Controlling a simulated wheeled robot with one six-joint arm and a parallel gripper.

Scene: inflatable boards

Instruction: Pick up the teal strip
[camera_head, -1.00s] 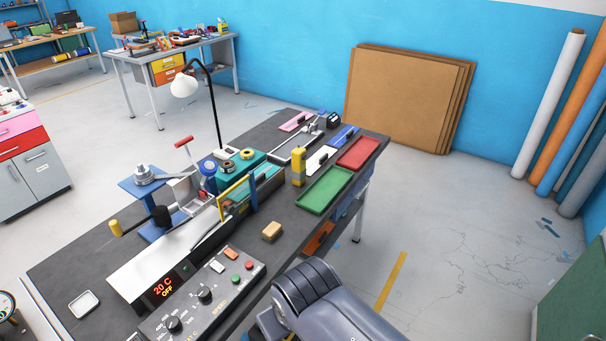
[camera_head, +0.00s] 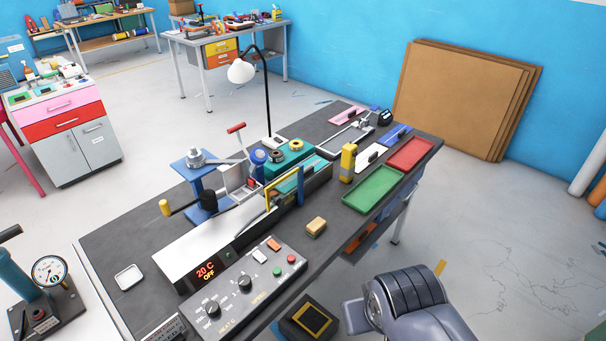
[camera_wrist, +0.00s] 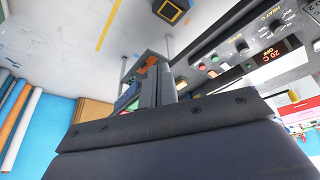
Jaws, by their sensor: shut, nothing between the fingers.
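A teal strip (camera_head: 287,186) shows in the head view, in the slot of the long bench machine, partly hidden by a yellow frame and a dark side plate. My gripper (camera_wrist: 157,72) shows in the wrist view with its two dark fingers together and nothing between them. The wrist view is strongly tilted, and I cannot make out the strip in it. In the head view my arm is at the lower right, beside the bench's front edge and well apart from the strip; its fingertips cannot be made out there.
The machine's control panel (camera_head: 236,292) is at the bench's near end. A yellow sponge block (camera_head: 316,226), a green tray (camera_head: 372,190), a red tray (camera_head: 411,154) and a yellow upright tool (camera_head: 348,163) lie beyond it. A lamp (camera_head: 242,72) rises behind. Floor at right is clear.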

